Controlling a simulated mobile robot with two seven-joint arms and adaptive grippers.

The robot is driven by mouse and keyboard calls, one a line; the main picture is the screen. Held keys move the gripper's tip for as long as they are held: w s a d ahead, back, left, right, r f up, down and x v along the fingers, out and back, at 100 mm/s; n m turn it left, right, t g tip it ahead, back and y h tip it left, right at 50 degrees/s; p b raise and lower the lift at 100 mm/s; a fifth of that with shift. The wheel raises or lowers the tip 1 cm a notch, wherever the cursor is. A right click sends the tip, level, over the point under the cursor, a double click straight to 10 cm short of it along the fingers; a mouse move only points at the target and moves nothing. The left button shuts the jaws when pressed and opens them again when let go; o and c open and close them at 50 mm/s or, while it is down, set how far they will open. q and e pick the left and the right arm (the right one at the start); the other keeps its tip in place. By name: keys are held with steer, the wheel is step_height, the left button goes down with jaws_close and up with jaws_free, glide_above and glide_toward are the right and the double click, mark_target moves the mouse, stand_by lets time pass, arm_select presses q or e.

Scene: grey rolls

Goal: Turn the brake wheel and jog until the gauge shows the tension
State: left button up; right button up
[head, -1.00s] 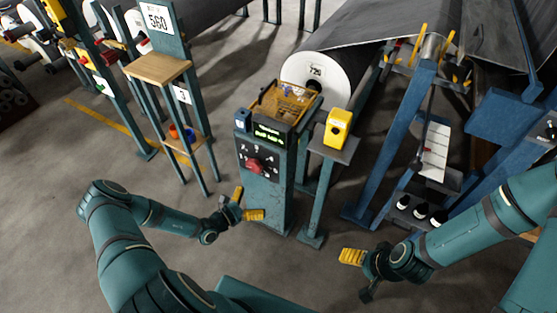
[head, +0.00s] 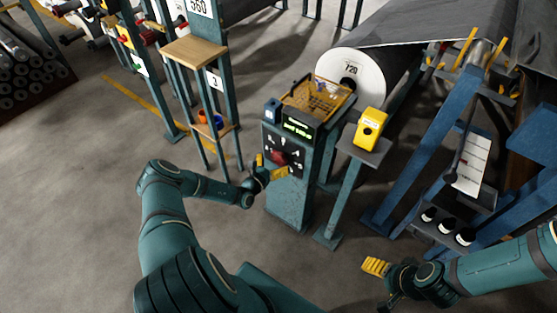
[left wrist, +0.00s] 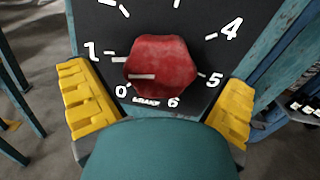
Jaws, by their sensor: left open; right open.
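The red brake wheel (left wrist: 162,68) sits on a black dial panel on the teal console (head: 290,200). In the left wrist view its pale mark points left, between 0 and 1. My left gripper (head: 272,171) is open in front of the wheel, its yellow fingers (left wrist: 158,110) on either side and apart from it. A green-lit display (head: 297,128) is on the console top; its text is too small to read. My right gripper (head: 378,280) is open and empty over the floor at lower right.
A large roll (head: 350,80) lies behind. A wooden-topped stand (head: 195,50) is at left. Blue frame beams (head: 415,150) stand at right. Floor at left is clear.

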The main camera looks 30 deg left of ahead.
arm_select(q)
steer(key=shift+w+d, duration=0.1)
steer(key=shift+w, duration=1.15)
steer(key=c, duration=1.1)
steer(key=shift+r+m+p, duration=0.1)
steer(key=shift+m+p, duration=0.3)
steer(key=shift+p, duration=0.05)
steer(key=shift+m+p, duration=0.3)
steer(key=shift+m, duration=0.1)
steer(key=o, duration=1.1)
